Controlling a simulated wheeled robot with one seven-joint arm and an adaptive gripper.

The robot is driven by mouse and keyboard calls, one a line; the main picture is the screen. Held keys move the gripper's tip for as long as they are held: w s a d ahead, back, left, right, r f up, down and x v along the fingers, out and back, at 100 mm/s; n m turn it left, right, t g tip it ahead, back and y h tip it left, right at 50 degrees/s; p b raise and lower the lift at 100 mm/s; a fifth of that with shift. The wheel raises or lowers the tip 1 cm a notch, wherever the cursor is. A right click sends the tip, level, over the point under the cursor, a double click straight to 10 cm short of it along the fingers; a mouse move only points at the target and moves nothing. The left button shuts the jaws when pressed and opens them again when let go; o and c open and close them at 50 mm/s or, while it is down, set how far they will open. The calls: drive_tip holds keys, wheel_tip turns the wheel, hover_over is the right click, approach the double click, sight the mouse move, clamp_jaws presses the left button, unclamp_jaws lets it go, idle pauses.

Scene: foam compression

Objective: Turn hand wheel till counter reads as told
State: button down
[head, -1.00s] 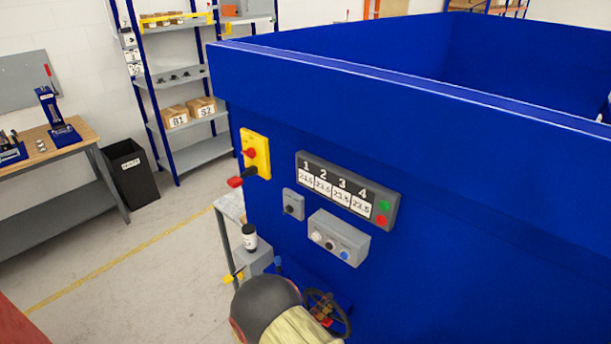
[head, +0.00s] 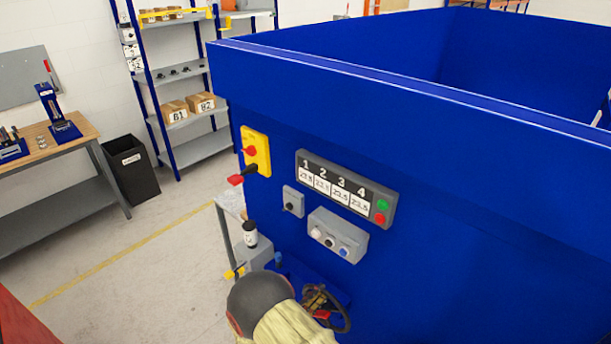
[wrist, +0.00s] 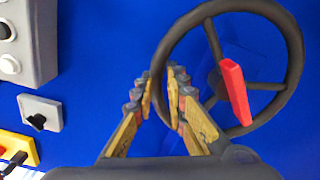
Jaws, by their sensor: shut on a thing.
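The hand wheel (wrist: 291,88) is dark with spokes and a red handle (wrist: 234,92) in the wrist view. In the head view the wheel (head: 343,322) sits low on the blue machine, partly hidden by my arm. My gripper (wrist: 160,80) is shut on the left part of the wheel's rim, one finger on each side. A dark panel (head: 347,188) on the machine has columns numbered 1 to 4 with small white readouts. The figures are too small and blurred to read surely; they look like 23.5. No other counter shows near the wheel.
A grey button box (head: 338,236) and a small selector switch (head: 293,201) sit above the wheel.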

sight(309, 287)
drive_tip(key=shift+w+a+r, duration=0.45)
drive_tip(key=shift+a+r, duration=0.05)
drive_tip(key=shift+r, duration=0.2)
drive_tip(key=shift+w+a+f+n, duration=0.2)
drive_tip(key=shift+w+a+n, duration=0.15)
drive_tip(key=shift+n, duration=0.35)
drive_tip(key=shift+w+a+f+n, duration=0.25)
drive_tip(key=shift+a+n, duration=0.2)
drive_tip(key=shift+n, duration=0.25)
drive_tip(key=shift+a, duration=0.15)
drive_tip(key=shift+w+a+f+n, duration=0.3)
drive_tip(key=shift+a+f+n, duration=0.05)
drive_tip(key=shift+n, duration=0.45)
drive_tip(key=shift+w+a+f+n, duration=0.25)
drive_tip(key=shift+a+f+n, duration=0.05)
drive_tip(key=shift+n, duration=0.5)
drive_tip(key=c, duration=2.1)
unclamp_jaws()
drive_tip(key=o, duration=1.3)
drive_tip(key=shift+s+d+f, duration=0.25)
drive_tip(key=shift+d+f, duration=0.05)
drive_tip(key=shift+f, duration=0.15)
drive_tip(key=shift+c, duration=0.2)
